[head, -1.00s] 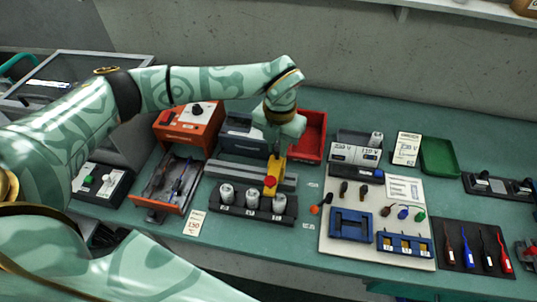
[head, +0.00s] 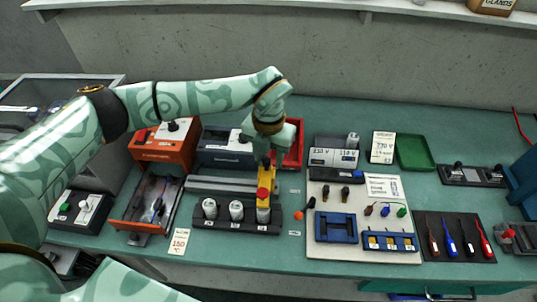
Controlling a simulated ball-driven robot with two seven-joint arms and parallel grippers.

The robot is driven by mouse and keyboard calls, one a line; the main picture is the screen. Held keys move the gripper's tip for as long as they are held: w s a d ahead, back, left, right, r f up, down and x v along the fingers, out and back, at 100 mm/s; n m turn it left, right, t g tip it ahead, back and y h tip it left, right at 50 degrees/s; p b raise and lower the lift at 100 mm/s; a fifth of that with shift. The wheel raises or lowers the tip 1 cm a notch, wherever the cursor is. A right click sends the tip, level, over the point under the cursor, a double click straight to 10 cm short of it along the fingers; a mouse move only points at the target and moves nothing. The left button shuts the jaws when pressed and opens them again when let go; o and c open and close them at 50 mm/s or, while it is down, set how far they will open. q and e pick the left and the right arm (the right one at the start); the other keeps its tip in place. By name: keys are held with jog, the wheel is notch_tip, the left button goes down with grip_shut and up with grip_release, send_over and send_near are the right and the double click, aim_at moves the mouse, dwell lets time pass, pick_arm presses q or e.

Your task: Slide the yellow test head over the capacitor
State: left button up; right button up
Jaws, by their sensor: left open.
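The yellow test head (head: 266,178) has a red knob on its front part and sits at the right end of the grey rail (head: 225,187). Its front end reaches over the top of the right-hand capacitor (head: 263,215) in the black holder (head: 223,225). I cannot tell whether it touches the capacitor. Two more silver capacitors stand uncovered to its left, the middle one (head: 236,211) and the left one (head: 210,208). My left gripper (head: 266,160) is open at the rear end of the yellow head, pointing down; its fingertips are partly hidden. My right gripper is out of view.
A red bin (head: 293,148) stands behind my gripper. Orange (head: 163,149) and dark (head: 224,158) boxes stand at the back left, with an open orange drawer (head: 147,203) in front. A white tool board (head: 315,250) lies to the right. A 150 card (head: 179,241) stands at the front.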

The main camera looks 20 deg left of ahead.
pick_arm(q)
notch_tip(320, 180, up, 16)
jog(key=p, duration=0.2)
jog(key=shift+d, duration=0.1)
dwell(0.3)
